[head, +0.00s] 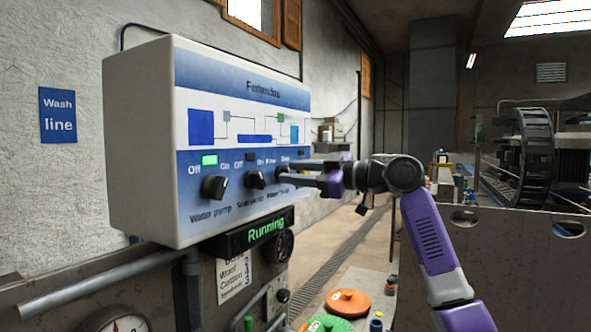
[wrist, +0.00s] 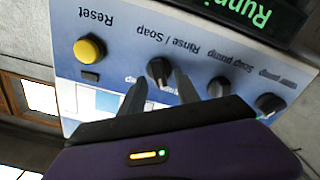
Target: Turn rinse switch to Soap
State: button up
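The rinse/soap switch (wrist: 159,70) is a black rotary knob under the label "Rinse / Soap" in the wrist view, which shows the panel upside down. In the head view my fingers mostly hide it. My gripper (wrist: 158,86) is open, with its two grey fingertips apart on either side of the knob. I cannot tell whether they touch it. In the head view my gripper (head: 287,171) reaches the right part of the control panel (head: 215,190) from the right. The knob's exact setting is hard to read.
The water pump knob (head: 214,187) and soap pump knob (head: 255,179) sit to the left. A yellow Reset button (wrist: 89,48) is on the other side. A green "Running" display (head: 265,230) hangs below the panel. Orange and green round lids (head: 347,302) are lower down.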

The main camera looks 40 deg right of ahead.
grip_shut()
jog(key=shift+m, duration=0.3)
jog(key=m+p, duration=0.1)
jog(key=m, duration=0.1)
jog(key=m+p, duration=0.1)
jog(key=m, duration=0.2)
jog(key=shift+w+d+r+m, duration=0.15)
jog(key=shift+m, duration=0.15)
jog(key=m+p, duration=0.1)
jog(key=m, duration=0.1)
jog(key=m+p, duration=0.1)
jog(key=m, duration=0.2)
jog(key=shift+d+m+p, duration=0.2)
jog(key=shift+m+p, duration=0.1)
dwell(0.4)
grip_release()
